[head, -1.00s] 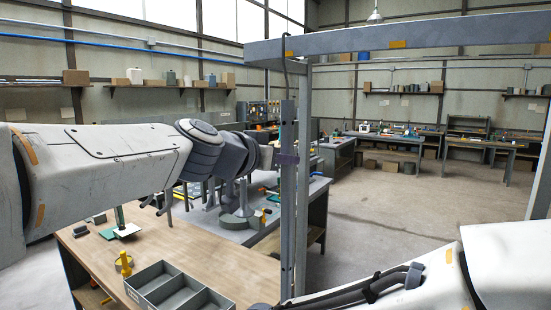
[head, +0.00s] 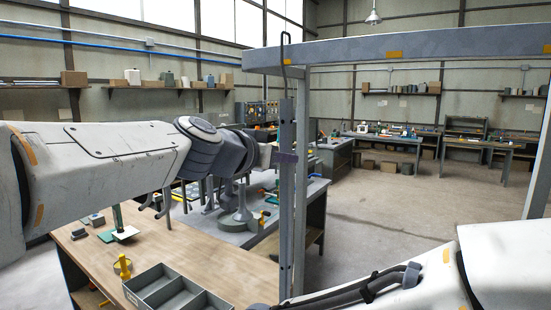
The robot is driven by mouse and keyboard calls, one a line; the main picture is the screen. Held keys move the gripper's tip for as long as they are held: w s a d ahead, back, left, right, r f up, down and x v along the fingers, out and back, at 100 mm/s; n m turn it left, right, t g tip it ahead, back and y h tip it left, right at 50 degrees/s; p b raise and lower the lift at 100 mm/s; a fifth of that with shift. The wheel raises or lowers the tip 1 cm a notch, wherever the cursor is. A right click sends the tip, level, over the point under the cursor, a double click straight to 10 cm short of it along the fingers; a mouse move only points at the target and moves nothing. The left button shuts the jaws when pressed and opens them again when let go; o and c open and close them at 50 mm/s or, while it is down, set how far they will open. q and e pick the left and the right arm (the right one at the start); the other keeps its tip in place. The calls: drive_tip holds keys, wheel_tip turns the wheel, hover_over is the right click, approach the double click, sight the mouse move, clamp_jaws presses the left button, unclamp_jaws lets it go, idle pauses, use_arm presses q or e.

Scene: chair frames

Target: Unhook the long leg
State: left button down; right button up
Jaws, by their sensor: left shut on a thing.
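The long leg (head: 286,225) is a tall grey metal bar hanging upright, with small holes near its lower part. A thin dark hook (head: 284,60) rises from its top past the near face of the grey overhead rail (head: 345,51). The hook's bend shows just above the rail's top edge; I cannot tell whether it touches the rail. My left gripper (head: 285,158) is shut on the leg's upper part. My right arm enters at the lower right, and its gripper is out of view.
A grey frame post (head: 301,190) stands close beside the leg on the right. A wooden workbench (head: 185,262) with a grey divided bin (head: 178,291) and a yellow item (head: 123,266) lies below my left arm. Open floor (head: 385,220) spreads to the right.

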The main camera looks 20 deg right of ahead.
use_arm(q)
drive_tip(key=shift+r, duration=0.45)
drive_tip(key=shift+s+a, duration=0.1)
idle(0.4)
drive_tip(key=v, duration=0.1)
drive_tip(key=b+v, duration=0.1)
drive_tip(key=shift+s+a+f, duration=0.2)
drive_tip(key=shift+a+f, duration=0.05)
drive_tip(key=shift+a, duration=0.1)
idle(0.3)
idle(0.4)
